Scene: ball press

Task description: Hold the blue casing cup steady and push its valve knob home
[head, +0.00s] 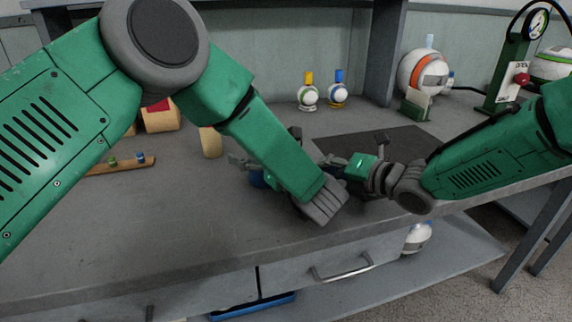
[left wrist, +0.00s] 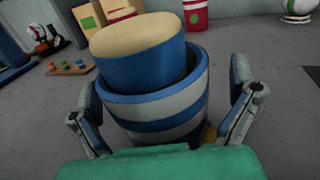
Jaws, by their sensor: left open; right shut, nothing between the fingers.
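The blue casing cup (left wrist: 150,120), with blue and white stripes, stands upright in the left wrist view. A thick blue knob with a tan top (left wrist: 138,38) sits in its mouth and rises well above the rim. My left gripper (left wrist: 168,82) is open, with one finger on each side of the cup; contact cannot be told. In the head view only a bit of blue, seemingly the cup (head: 257,181), shows behind my left forearm. My right gripper (head: 334,168) is shut and empty, just right of my left forearm; its tips are partly hidden.
A dark mat (head: 405,143) lies behind my right gripper. Two small round bottles (head: 308,95) (head: 338,92) stand at the back. A wooden peg board (head: 125,165) lies at left. A gauge stand (head: 510,70) stands at right. The bench front is clear.

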